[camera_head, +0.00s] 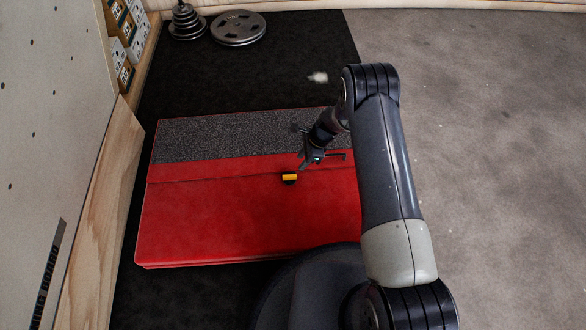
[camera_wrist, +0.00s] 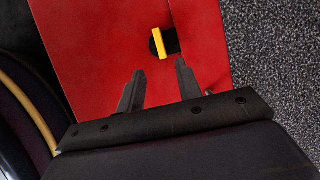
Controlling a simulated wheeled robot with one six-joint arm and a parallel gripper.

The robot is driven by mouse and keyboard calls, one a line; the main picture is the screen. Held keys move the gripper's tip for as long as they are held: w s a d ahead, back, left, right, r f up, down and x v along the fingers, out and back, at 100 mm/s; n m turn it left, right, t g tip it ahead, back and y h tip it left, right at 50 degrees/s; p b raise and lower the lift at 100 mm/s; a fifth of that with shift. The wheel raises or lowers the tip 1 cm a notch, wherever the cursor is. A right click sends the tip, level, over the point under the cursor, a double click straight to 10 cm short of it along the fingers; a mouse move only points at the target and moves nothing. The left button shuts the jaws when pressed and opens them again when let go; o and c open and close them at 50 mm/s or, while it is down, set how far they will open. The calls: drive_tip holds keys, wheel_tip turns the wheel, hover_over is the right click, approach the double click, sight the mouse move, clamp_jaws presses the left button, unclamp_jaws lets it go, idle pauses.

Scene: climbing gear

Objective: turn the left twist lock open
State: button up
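A twist lock with a yellow bar on a round black base (camera_head: 289,178) sits on the red crash pad (camera_head: 230,220), near the seam below its grey strip. The lock also shows in the wrist view (camera_wrist: 159,43), where the yellow bar points nearly along the fingers, slightly tilted. My gripper (camera_head: 306,166) is just up and right of the lock in the head view. In the wrist view my gripper (camera_wrist: 159,68) is open and empty, its fingertips apart on either side of the lock's line and short of it. No other lock is visible; my arm hides the pad's right part.
The pad lies on a black mat (camera_head: 290,60). Weight plates (camera_head: 238,28) and a plate stack (camera_head: 186,22) stand at the back. A wooden-edged wall (camera_head: 100,190) rises at left. Grey floor at right is clear.

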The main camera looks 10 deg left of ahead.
sight(291, 176)
drive_tip(key=b+x, duration=0.4)
drive_tip(key=x, duration=0.6)
drive_tip(key=shift+f, duration=0.3)
drive_tip(key=shift+c, duration=0.5)
clamp_jaws()
